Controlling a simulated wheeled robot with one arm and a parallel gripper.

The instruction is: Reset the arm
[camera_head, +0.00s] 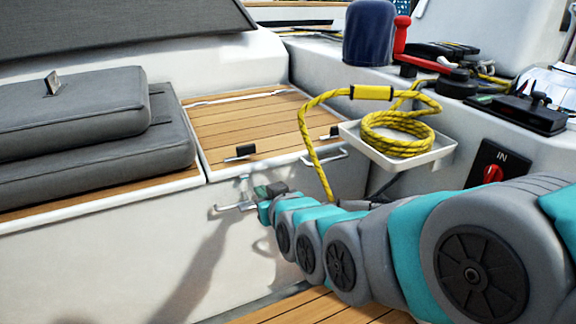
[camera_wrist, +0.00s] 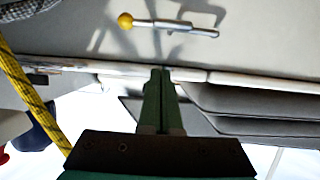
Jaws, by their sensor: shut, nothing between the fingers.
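My arm reaches from the lower right of the head view to the white side wall of the bench. My gripper (camera_head: 262,191) is at its end, close to that wall and below the slatted wooden hatch (camera_head: 245,125). In the wrist view the green fingers of my gripper (camera_wrist: 160,75) are together, with nothing between them. A metal lever with a yellow knob (camera_wrist: 168,26) is on the white wall beyond the fingertips, apart from them in the picture. The lever (camera_head: 235,207) also shows in the head view, just left of my gripper; its knob is hidden there.
A coiled yellow rope (camera_head: 395,146) lies in a white tray (camera_head: 440,156) above my arm, and one strand hangs down close to the arm. Grey cushions (camera_head: 80,165) lie on the left bench. A red switch (camera_head: 492,174) and a winch handle (camera_head: 401,38) are at the right.

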